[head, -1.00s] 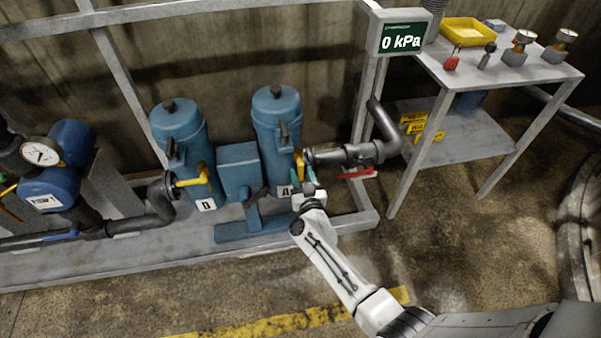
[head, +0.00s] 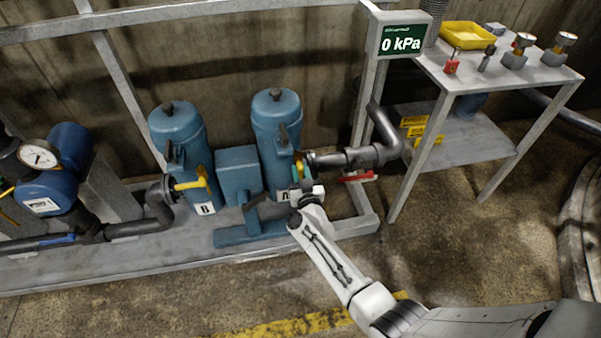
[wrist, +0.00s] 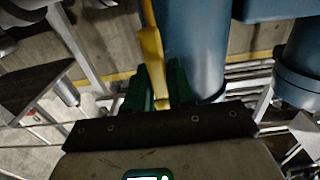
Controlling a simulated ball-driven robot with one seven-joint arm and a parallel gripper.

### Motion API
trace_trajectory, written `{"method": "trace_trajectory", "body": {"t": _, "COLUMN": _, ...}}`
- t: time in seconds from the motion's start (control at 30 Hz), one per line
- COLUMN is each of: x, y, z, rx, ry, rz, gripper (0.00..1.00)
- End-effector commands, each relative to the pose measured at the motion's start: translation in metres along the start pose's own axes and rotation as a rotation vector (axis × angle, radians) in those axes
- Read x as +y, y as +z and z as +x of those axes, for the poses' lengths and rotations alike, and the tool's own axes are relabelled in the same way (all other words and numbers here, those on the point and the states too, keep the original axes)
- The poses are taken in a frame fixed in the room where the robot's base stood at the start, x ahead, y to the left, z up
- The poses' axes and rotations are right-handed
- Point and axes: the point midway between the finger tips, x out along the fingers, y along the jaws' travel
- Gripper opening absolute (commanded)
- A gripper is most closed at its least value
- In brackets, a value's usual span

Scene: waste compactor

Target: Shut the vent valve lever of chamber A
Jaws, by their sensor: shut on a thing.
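Chamber A (head: 278,130) is the right-hand blue cylinder on the skid; my gripper partly covers its label (head: 284,196). A yellow lever (head: 298,167) sits low on its right side, by the dark pipe fitting. My gripper (head: 301,181) is at this lever, its green fingers partly hidden behind its white body. In the wrist view, the yellow lever (wrist: 152,50) runs down from the top edge between the two green fingers of my gripper (wrist: 156,88), which are shut on it. Whether the valve is open or shut is unclear.
Chamber B (head: 181,135) stands at left with its own yellow lever (head: 195,184). A red handle (head: 357,177) sticks out below the dark outlet pipe (head: 352,158), close right of my gripper. A display (head: 400,38) reads 0 kPa. A steel table (head: 480,75) stands at right; floor before the skid is clear.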

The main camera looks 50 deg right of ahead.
Motion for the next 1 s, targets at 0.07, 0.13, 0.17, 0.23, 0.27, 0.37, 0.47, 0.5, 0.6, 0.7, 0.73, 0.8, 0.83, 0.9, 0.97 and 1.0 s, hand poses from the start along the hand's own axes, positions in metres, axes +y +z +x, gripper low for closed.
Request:
{"method": "trace_trajectory", "body": {"t": 0.07, "x": 0.0000, "y": 0.0002, "z": -0.0002, "rx": 0.000, "ry": 0.000, "rz": 0.000, "gripper": 0.00}}
{"method": "trace_trajectory", "body": {"t": 0.13, "x": 0.0000, "y": 0.0002, "z": -0.0002, "rx": 0.000, "ry": 0.000, "rz": 0.000, "gripper": 0.00}}
{"method": "trace_trajectory", "body": {"t": 0.17, "x": 0.0000, "y": 0.0002, "z": -0.0002, "rx": 0.000, "ry": 0.000, "rz": 0.000, "gripper": 0.00}}
{"method": "trace_trajectory", "body": {"t": 0.23, "x": 0.0000, "y": 0.0002, "z": -0.0002, "rx": 0.000, "ry": 0.000, "rz": 0.000, "gripper": 0.00}}
{"method": "trace_trajectory", "body": {"t": 0.27, "x": 0.0000, "y": 0.0002, "z": -0.0002, "rx": 0.000, "ry": 0.000, "rz": 0.000, "gripper": 0.00}}
{"method": "trace_trajectory", "body": {"t": 0.37, "x": 0.0000, "y": 0.0003, "z": -0.0003, "rx": 0.000, "ry": 0.000, "rz": 0.000, "gripper": 0.00}}
{"method": "trace_trajectory", "body": {"t": 0.47, "x": -0.0001, "y": 0.0003, "z": -0.0003, "rx": 0.000, "ry": 0.000, "rz": 0.002, "gripper": 0.00}}
{"method": "trace_trajectory", "body": {"t": 0.5, "x": -0.0002, "y": 0.0003, "z": -0.0003, "rx": 0.000, "ry": 0.000, "rz": 0.006, "gripper": 0.00}}
{"method": "trace_trajectory", "body": {"t": 0.6, "x": -0.0009, "y": 0.0003, "z": -0.0004, "rx": 0.000, "ry": -0.001, "rz": 0.023, "gripper": 0.00}}
{"method": "trace_trajectory", "body": {"t": 0.7, "x": -0.0022, "y": 0.0003, "z": -0.0004, "rx": -0.001, "ry": -0.001, "rz": 0.058, "gripper": 0.00}}
{"method": "trace_trajectory", "body": {"t": 0.73, "x": -0.0026, "y": 0.0002, "z": -0.0004, "rx": -0.001, "ry": -0.001, "rz": 0.073, "gripper": 0.00}}
{"method": "trace_trajectory", "body": {"t": 0.8, "x": -0.0034, "y": 0.0002, "z": -0.0004, "rx": -0.001, "ry": -0.001, "rz": 0.113, "gripper": 0.00}}
{"method": "trace_trajectory", "body": {"t": 0.83, "x": -0.0039, "y": 0.0001, "z": -0.0004, "rx": -0.001, "ry": -0.001, "rz": 0.132, "gripper": 0.00}}
{"method": "trace_trajectory", "body": {"t": 0.9, "x": -0.0052, "y": 0.0000, "z": -0.0004, "rx": -0.001, "ry": -0.001, "rz": 0.185, "gripper": 0.00}}
{"method": "trace_trajectory", "body": {"t": 0.97, "x": -0.0068, "y": -0.0003, "z": -0.0005, "rx": -0.001, "ry": -0.002, "rz": 0.235, "gripper": 0.00}}
{"method": "trace_trajectory", "body": {"t": 1.0, "x": -0.0076, "y": -0.0005, "z": -0.0005, "rx": -0.001, "ry": -0.002, "rz": 0.270, "gripper": 0.00}}
